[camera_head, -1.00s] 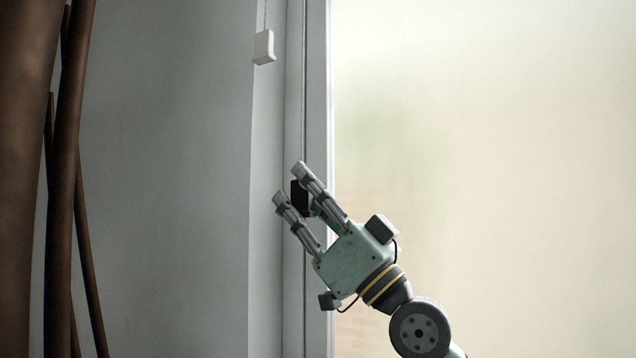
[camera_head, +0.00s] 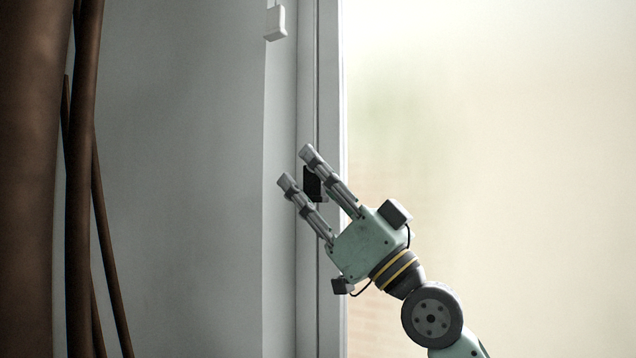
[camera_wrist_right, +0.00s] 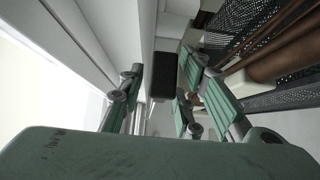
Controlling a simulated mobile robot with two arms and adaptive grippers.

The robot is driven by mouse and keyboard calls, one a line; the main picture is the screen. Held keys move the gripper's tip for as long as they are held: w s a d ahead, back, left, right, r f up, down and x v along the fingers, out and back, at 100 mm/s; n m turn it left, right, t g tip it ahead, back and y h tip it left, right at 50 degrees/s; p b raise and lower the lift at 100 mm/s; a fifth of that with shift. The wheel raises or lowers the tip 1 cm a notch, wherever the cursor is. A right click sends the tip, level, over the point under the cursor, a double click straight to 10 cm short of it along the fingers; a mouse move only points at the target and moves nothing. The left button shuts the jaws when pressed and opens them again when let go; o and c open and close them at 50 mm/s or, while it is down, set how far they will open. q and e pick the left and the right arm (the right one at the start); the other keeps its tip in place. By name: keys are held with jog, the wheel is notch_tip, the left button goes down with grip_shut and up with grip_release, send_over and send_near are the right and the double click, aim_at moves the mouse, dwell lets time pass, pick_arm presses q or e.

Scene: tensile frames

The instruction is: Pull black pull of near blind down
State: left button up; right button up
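The black pull (camera_head: 313,184) is a small dark block in front of the pale window frame. In the head view it shows in the gap between the fingers of my right gripper (camera_head: 298,166), which reaches up and left from the lower right. In the right wrist view the black pull (camera_wrist_right: 164,76) stands between the fingers, with a narrow strip showing on its left side. The fingers stand apart around it; whether they press on it I cannot tell. The pull's cord cannot be made out. My left gripper is not in view.
A white pull (camera_head: 275,22) hangs higher up, left of the window frame (camera_head: 331,100). The bright window pane (camera_head: 490,150) fills the right side. Brown stems (camera_head: 80,180) stand at the far left. The grey wall (camera_head: 180,180) between is clear.

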jog(key=v, duration=1.2)
jog(key=shift+f, duration=0.1)
